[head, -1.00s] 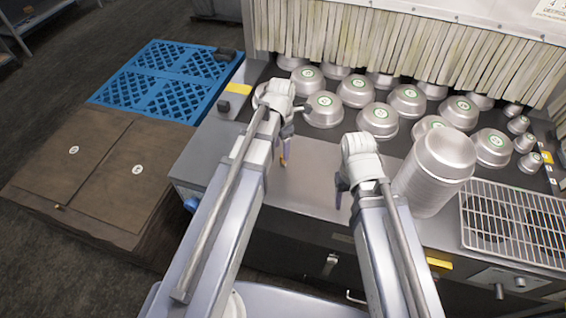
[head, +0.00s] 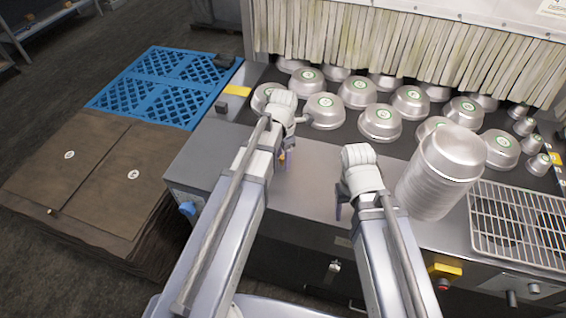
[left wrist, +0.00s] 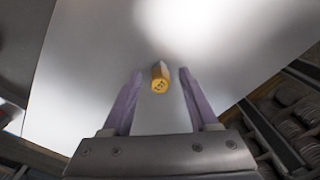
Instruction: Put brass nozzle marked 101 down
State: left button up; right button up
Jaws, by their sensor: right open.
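The brass nozzle (left wrist: 160,77) shows in the left wrist view with its marked end facing the camera; the marking is too small to read surely. It is between the fingertips of my left gripper (left wrist: 160,82), with a gap on each side. In the head view the nozzle (head: 282,156) is a small orange patch, partly hidden by my left gripper (head: 281,160) over the bare metal counter (head: 310,185). Whether its foot touches the counter is not clear. My right gripper (head: 339,208) is open, empty and mostly hidden behind its wrist, over the counter's front part.
Upturned pans (head: 379,121) with green labels cover the back of the counter before a strip curtain (head: 400,55). A pan stack (head: 430,185) and a wire rack (head: 520,225) stand right.

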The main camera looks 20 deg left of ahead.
aim_at(283, 157)
pick_arm(q)
grip_shut()
jog(key=shift+r, duration=0.2)
pick_arm(e)
jog(key=shift+r, duration=0.15)
dwell(0.3)
pick_arm(q)
notch_tip(283, 157, up, 10)
jog(key=p, duration=1)
jog(key=shift+f, duration=0.2)
pick_arm(e)
notch_tip(283, 157, up, 10)
jog(key=shift+f, duration=0.2)
